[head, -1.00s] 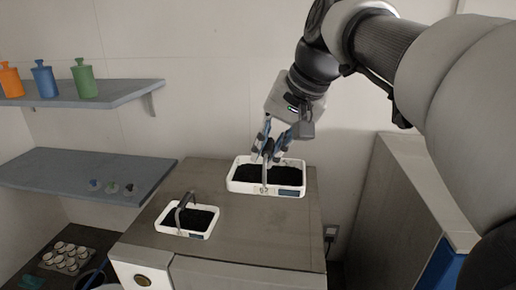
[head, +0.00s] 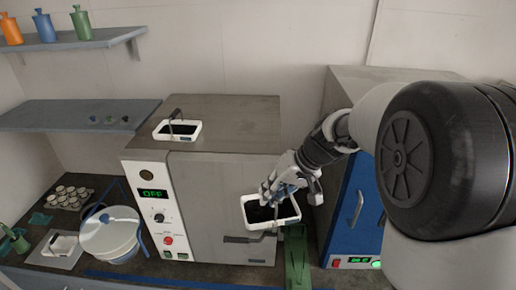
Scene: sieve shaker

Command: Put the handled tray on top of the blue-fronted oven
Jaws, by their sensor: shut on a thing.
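The handled tray (head: 290,221) is white with black contents and hangs from my gripper (head: 272,194), which is shut on its handle. It is in the air in front of the grey oven's door, left of the blue-fronted oven (head: 345,232). The blue-fronted oven stands at the right with a grey top (head: 352,80), a metal door handle and a lit green display. My arm hides the right part of that oven and much of its top. A second, smaller handled tray (head: 189,136) sits on top of the grey oven.
The grey oven (head: 215,190) has a white control panel reading OFF. A green object (head: 296,262) stands between the ovens, below the held tray. A white lidded pot (head: 110,235) and several small cups (head: 70,198) are at the left, under wall shelves (head: 75,113) with bottles.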

